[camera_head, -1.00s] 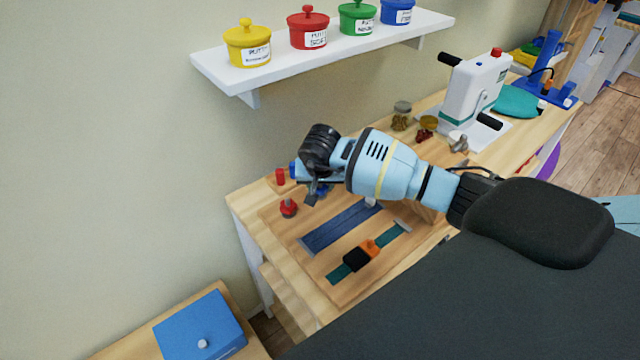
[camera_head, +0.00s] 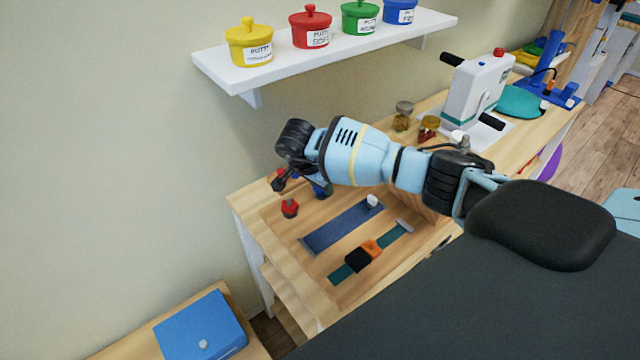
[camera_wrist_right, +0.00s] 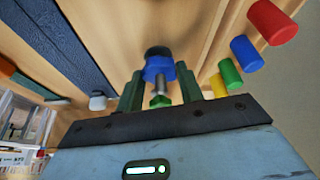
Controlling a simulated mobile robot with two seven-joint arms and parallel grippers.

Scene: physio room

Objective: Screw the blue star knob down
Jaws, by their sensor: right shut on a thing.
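The blue star knob (camera_wrist_right: 158,70) sits between the two dark green fingers of my right gripper (camera_wrist_right: 159,86) in the right wrist view, and the gripper is shut on it. A silver threaded stud (camera_wrist_right: 159,96) sticks out of the knob toward the camera, and a black round part (camera_wrist_right: 157,52) shows on the knob's far side. In the head view a blue part of the knob (camera_head: 322,191) shows low beside my right wrist, over the wooden board; the arm hides much of the grip. My left gripper is not in view.
The board holds a red knob (camera_head: 290,208), a blue strip (camera_head: 342,228) and a teal strap with a black and orange buckle (camera_head: 362,254). Red (camera_wrist_right: 272,22), blue (camera_wrist_right: 246,53), green and yellow pegs stand close to the gripper. Jars and a white machine (camera_head: 475,85) stand behind.

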